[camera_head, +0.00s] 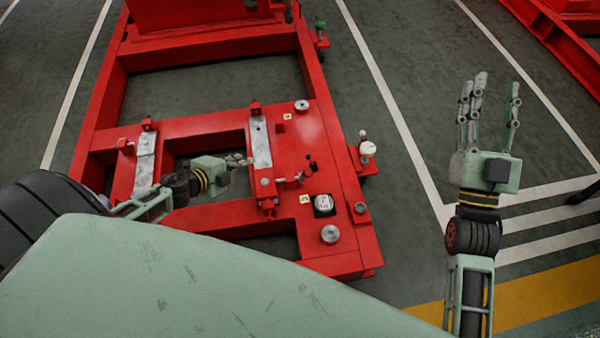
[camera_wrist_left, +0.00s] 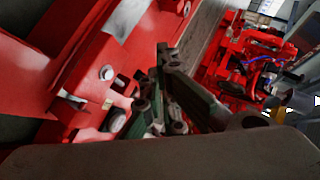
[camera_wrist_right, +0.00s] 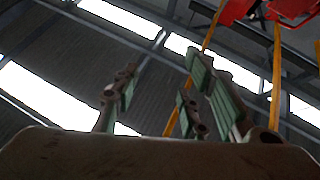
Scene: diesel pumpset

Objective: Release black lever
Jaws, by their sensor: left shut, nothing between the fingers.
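A small black lever (camera_head: 311,165) stands on the red frame's plate, right of a grey metal strip. My left gripper (camera_head: 246,160) is left of the lever, over the opening beside that strip, and apart from the lever. Its fingers are closed with nothing between them. In the left wrist view the fingers (camera_wrist_left: 165,95) are bunched near the red frame; I cannot make out the lever clearly there. My right gripper (camera_head: 495,95) is raised over the floor on the right, its fingers spread and empty. Its fingers (camera_wrist_right: 155,100) show against the roof in the right wrist view.
The red frame (camera_head: 215,222) has open gaps between its beams. A white-topped fitting (camera_head: 367,149) juts out on the right. The floor (camera_head: 400,200) between frame and right arm is clear.

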